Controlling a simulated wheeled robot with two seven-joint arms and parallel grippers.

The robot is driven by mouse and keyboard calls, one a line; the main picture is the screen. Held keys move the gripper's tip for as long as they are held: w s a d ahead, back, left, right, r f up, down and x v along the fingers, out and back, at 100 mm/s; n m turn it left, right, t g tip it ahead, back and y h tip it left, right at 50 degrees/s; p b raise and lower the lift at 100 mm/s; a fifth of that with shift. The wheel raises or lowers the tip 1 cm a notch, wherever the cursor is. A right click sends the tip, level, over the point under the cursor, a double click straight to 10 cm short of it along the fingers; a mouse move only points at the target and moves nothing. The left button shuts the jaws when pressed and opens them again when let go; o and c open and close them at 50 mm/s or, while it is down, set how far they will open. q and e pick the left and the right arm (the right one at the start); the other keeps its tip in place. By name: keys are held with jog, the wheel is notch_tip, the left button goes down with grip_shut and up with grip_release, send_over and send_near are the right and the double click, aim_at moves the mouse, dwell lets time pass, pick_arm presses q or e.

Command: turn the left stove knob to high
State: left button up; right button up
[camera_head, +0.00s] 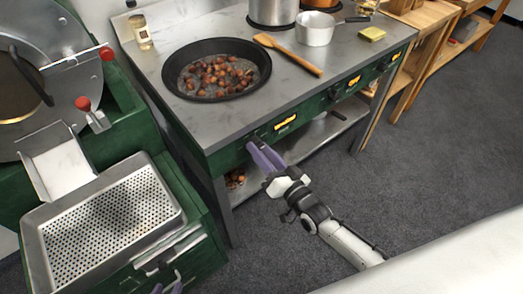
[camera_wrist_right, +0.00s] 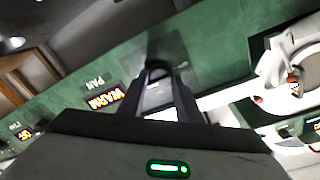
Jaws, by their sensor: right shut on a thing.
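The left stove knob (camera_wrist_right: 158,68) is dark and sits on the green front panel of the stove, mostly hidden by the fingers. My right gripper (camera_head: 253,147) reaches the panel's left end and is shut on this knob. In the right wrist view the fingers (camera_wrist_right: 168,82) stand on either side of it. A lit display (camera_wrist_right: 104,98) beside the knob, upside down in that view, appears to read WARM, with a PAN label. My left gripper (camera_head: 168,288) shows only its purple fingertips at the bottom edge, apart and empty.
A pan (camera_head: 175,90) of chestnuts, a wooden spoon (camera_head: 290,55) and a small saucepan (camera_head: 314,32) stand on the steel stovetop (camera_head: 240,110). More knobs and displays (camera_head: 354,80) line the panel to the right. A perforated tray (camera_head: 40,245) is at lower left.

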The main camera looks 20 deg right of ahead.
jog(key=shift+f, duration=0.1)
jog(key=o, duration=1)
jog(key=shift+o, duration=0.2)
jog(key=v, duration=1)
jog(key=shift+s, duration=0.15)
jog(key=s+f+n+g+h, duration=0.1)
jog(key=s+f+n+g, duration=0.2)
jog(key=s, duration=0.5)
jog(key=s+a+f+n+g+h, duration=0.1)
jog(key=s+f+n+g, duration=0.1)
jog(key=s+f+g, duration=0.4)
jog(key=shift+s+a+f+n, duration=0.4)
jog(key=shift+s+f, duration=0.35)
jog(key=shift+s, duration=0.3)
